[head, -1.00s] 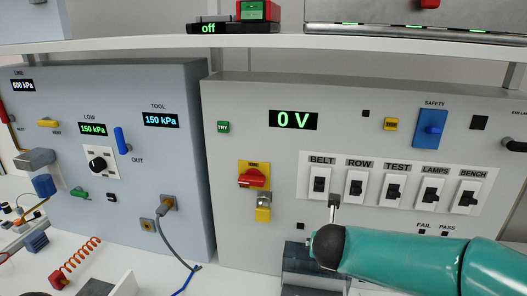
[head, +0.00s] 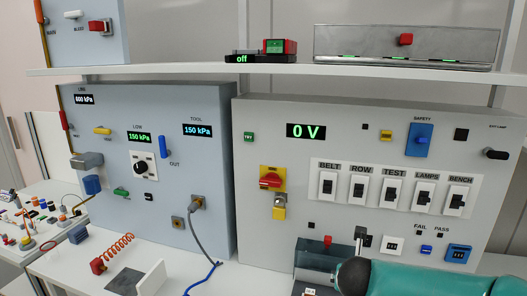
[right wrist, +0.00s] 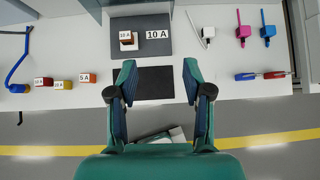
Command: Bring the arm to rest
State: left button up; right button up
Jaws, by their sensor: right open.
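My right arm (head: 430,279), teal with a dark joint, comes in at the lower right of the head view, below the grey switch panel (head: 260,150). In the right wrist view my right gripper (right wrist: 158,75) is open, its two teal and dark fingers wide apart with nothing between them. Below it is a white bench top (right wrist: 255,95) with a black pad (right wrist: 156,85). A grey plate (right wrist: 186,38) bears a small brown block (right wrist: 128,41) and a "10 A" label. My left arm and gripper are not in view.
Labelled small blocks (right wrist: 62,84) lie to the left in the wrist view. A blue-grey pressure panel (head: 110,185) stands left of the switch panel, which reads 0 V. A shelf (head: 180,68) runs above both.

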jog(key=s+d+f+n+g+h, duration=0.1)
jog(key=s+d+f+n+g, duration=0.15)
jog(key=f, duration=0.65)
jog(key=s+d+f+n+g, duration=0.1)
jog(key=d+f, duration=0.2)
jog(key=f, duration=0.5)
jog(key=s+f+n+y, duration=0.1)
jog(key=s+f+n, duration=0.3)
jog(key=f+n, duration=0.15)
jog(key=s+f+n+y, duration=0.1)
jog(key=s+f+n, duration=0.3)
jog(key=f, duration=0.3)
jog(key=s+a+f+n+g+y, duration=0.2)
jog(key=s+a+n, duration=0.4)
jog(key=n, duration=0.6)
jog(key=s+a+f+n+g+y, duration=0.2)
jog(key=s+a+n, duration=0.5)
jog(key=n, duration=0.5)
jog(key=s+f+y, duration=0.1)
jog(key=s, duration=0.1)
jog(key=shift+s+f+n+y, duration=0.3)
jog(key=shift+s+f+y, duration=0.05)
jog(key=shift+s+y, duration=0.05)
